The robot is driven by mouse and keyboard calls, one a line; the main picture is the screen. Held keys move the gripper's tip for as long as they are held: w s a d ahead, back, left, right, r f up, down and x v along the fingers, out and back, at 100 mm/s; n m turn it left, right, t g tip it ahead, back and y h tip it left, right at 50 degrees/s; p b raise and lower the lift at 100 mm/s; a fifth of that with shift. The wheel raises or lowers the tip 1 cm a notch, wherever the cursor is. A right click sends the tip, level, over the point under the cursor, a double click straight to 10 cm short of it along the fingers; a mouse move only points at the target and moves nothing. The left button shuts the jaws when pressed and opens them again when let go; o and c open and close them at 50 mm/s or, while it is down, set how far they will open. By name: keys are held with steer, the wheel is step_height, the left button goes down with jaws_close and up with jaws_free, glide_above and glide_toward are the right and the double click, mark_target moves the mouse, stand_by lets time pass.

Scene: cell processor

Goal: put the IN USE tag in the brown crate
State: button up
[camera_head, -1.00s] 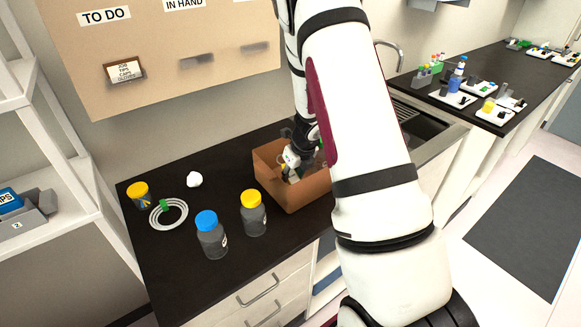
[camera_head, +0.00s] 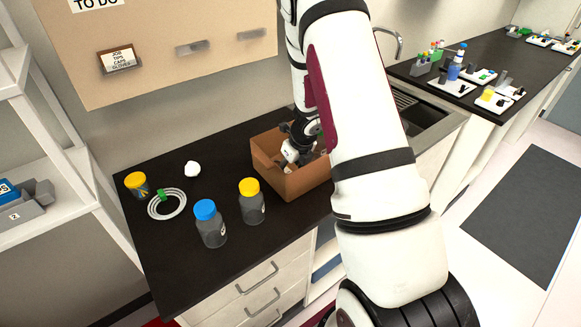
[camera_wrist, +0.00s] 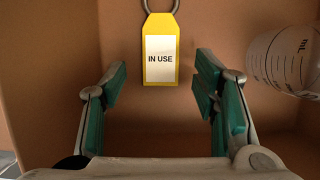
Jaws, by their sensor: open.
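The IN USE tag (camera_wrist: 161,52) is yellow with a white label, and a grey ring shows at its top. In the wrist view it is upright in the picture, just beyond and between my fingertips, with brown crate surfaces around it. I cannot tell whether it touches the crate floor or wall. My gripper (camera_wrist: 160,85) is open, with teal pads on both sides and nothing between them. In the head view my gripper (camera_head: 297,157) reaches down into the brown crate (camera_head: 305,187) on the black counter. The tag cannot be made out there.
A clear graduated vessel (camera_wrist: 288,60) is at the right inside the crate.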

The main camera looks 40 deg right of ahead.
steer(key=shift+r, duration=0.1)
steer(key=v, duration=1.1)
steer(key=shift+s+r, duration=0.15)
steer(key=shift+r, duration=0.25)
steer(key=s+a+r+n+t+y, duration=0.1)
steer(key=s+a+r+n, duration=0.2)
steer(key=a+r+n, duration=0.5)
steer(key=s+a+r+n+y, duration=0.1)
steer(key=s+a+r+n, duration=0.2)
steer(key=a+r+n, duration=0.45)
steer(key=s+a+r+n+h, duration=0.1)
steer(key=s+a+r+n, duration=0.1)
steer(key=s+n, duration=0.6)
steer(key=s+a+r+n+h, duration=0.1)
steer(key=s+a+r+n, duration=0.1)
steer(key=s+r+n, duration=0.3)
steer(key=s+n, duration=0.3)
steer(key=n, duration=0.4)
steer(key=shift+s+a+r+t, duration=0.3)
steer(key=shift+s+a+r, duration=0.05)
steer(key=shift+s+a, duration=0.05)
